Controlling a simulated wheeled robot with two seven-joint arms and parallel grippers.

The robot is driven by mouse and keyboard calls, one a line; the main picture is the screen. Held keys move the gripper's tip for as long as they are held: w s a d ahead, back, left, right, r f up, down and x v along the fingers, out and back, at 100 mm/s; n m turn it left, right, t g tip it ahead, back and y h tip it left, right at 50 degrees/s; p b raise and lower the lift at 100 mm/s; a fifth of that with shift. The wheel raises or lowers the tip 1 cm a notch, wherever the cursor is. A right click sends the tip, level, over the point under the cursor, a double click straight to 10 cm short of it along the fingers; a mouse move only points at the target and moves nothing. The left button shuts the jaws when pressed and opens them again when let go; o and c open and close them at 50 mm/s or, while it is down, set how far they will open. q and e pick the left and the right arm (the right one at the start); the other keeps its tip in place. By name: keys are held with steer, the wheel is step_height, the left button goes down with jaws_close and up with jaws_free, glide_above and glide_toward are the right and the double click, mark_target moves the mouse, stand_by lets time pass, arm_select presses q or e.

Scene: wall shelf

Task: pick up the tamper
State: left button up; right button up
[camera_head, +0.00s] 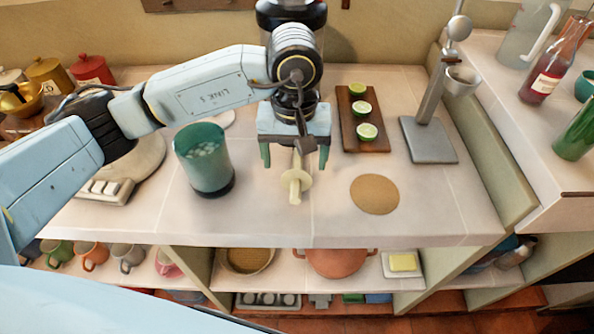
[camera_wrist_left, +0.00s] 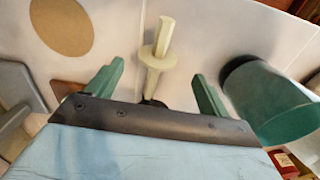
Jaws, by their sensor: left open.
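The tamper (camera_head: 295,186) is a cream stick with a round collar disc, on the pale tiled counter. In the left wrist view the tamper (camera_wrist_left: 165,35) runs between the fingers, its collar near the level of the fingertips. My left gripper (camera_head: 295,163) is open above the counter, with one green finger on each side of the tamper. The fingers (camera_wrist_left: 157,72) stand apart from it, with a gap on both sides. The gripper body hides the tamper's far end. My right gripper is not in view.
A green blender cup (camera_head: 207,165) stands close left of the gripper. A wooden board (camera_head: 350,138) with lime halves and a metal stand (camera_head: 428,140) are to the right. A round cork mat (camera_head: 374,194) lies at front right. The counter's front edge (camera_head: 280,238) is near.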

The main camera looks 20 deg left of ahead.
mark_target(297, 172)
arm_select(q)
steer(key=shift+w+d+f, duration=0.1)
steer(key=shift+f, duration=1.45)
steer(key=shift+w+d+f, duration=0.1)
steer(key=shift+f, duration=1.4)
steer(key=shift+c, duration=0.4)
steer(key=c, duration=1)
